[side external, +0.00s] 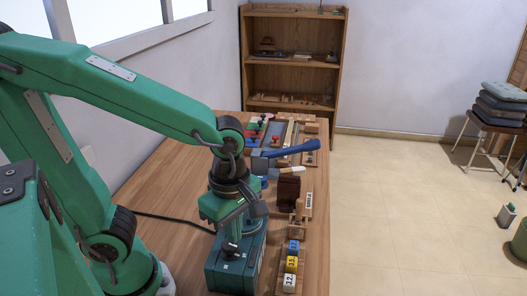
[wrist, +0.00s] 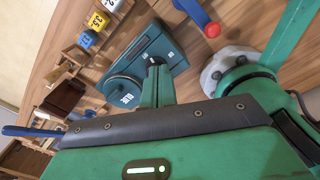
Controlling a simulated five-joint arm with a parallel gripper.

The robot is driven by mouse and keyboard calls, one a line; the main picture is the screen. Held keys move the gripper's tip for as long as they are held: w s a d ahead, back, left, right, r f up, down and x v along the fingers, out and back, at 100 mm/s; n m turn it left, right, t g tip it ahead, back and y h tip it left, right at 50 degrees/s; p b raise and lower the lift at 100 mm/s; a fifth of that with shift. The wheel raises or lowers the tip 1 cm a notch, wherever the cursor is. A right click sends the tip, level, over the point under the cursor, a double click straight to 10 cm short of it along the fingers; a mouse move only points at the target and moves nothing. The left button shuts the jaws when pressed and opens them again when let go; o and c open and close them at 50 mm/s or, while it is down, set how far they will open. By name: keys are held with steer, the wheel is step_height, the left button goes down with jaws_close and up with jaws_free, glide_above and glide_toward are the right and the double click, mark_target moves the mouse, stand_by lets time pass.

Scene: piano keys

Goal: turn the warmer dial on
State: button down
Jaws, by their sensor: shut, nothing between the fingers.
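The warmer appears to be the teal box (side external: 222,279) near the front of the wooden table; it also shows in the wrist view (wrist: 160,45), with a round dark plate (wrist: 122,90) and small white markings on it. My gripper (side external: 232,246) points down over the box's top and is shut and empty. In the wrist view its fingertips (wrist: 157,62) lie over the box's face, between the markings. I cannot tell whether they touch it. The dial itself is not clear; my fingers may hide part of it, and its setting cannot be read.
Blue, yellow and white number blocks (side external: 292,262) stand in a row right of the box. A dark brown block (side external: 288,193) and a blue-handled tool (side external: 292,148) lie farther back. A blue bar with a red end (wrist: 197,14) shows in the wrist view. Bare table (side external: 165,205) lies left.

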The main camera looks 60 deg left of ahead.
mark_target(230, 249)
steer(key=w, duration=0.1)
steer(key=w+a+r, duration=0.1)
steer(key=shift+w+a, duration=0.1)
steer(key=shift+w, duration=0.2)
steer(key=shift+f, duration=0.1)
steer(key=shift+f, duration=3.45)
steer(key=shift+s+a, duration=0.1)
steer(key=shift+a, duration=0.05)
steer(key=shift+s+d, duration=0.35)
steer(key=shift+s, duration=0.25)
